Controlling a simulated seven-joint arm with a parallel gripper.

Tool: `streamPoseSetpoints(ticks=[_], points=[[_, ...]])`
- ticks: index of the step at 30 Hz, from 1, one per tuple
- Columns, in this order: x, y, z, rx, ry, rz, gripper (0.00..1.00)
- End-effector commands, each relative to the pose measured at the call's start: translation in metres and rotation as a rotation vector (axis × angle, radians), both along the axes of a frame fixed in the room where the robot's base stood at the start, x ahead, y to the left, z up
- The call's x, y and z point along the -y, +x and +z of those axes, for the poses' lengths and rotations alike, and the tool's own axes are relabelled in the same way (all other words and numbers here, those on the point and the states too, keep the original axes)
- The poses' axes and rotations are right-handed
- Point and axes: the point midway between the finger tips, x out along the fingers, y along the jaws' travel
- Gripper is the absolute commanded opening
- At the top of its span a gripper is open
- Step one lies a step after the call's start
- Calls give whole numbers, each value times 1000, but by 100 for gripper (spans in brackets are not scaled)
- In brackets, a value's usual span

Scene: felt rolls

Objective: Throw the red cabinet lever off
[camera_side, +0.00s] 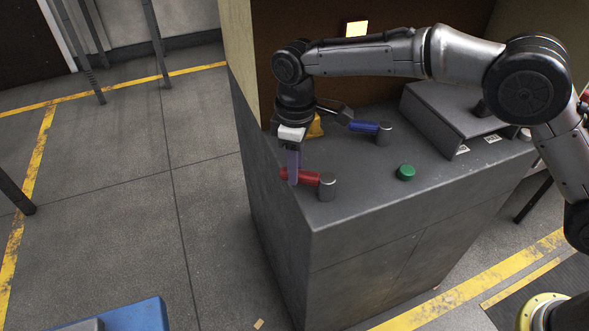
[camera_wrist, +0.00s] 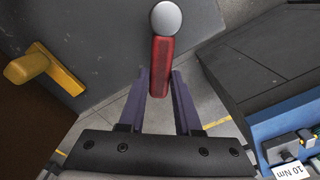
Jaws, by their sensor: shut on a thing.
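The red lever (camera_side: 313,178) lies nearly flat on the top of the grey cabinet (camera_side: 270,212), by its front left corner. Its handle points left from a silver round hub (camera_side: 327,187). My gripper (camera_side: 293,176) points down over the handle's free end, its purple fingers shut on it. In the wrist view, the red lever (camera_wrist: 162,58) runs down from its hub (camera_wrist: 166,18) to between the two fingers of my gripper (camera_wrist: 160,82). The handle's far end is between the fingertips.
A blue lever (camera_side: 364,126) and a yellow lever (camera_side: 315,128) stand behind my gripper. A green button (camera_side: 405,173) sits to the right of the red lever. A grey sloped housing (camera_side: 440,120) is at the back right. The floor left of the cabinet is open.

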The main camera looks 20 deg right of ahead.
Motion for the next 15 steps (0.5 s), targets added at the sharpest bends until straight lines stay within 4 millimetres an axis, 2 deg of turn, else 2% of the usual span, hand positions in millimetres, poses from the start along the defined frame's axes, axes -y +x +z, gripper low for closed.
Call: streamPoseSetpoints(ticks=[15], points=[[25,21,2,3,3,-491,0]])
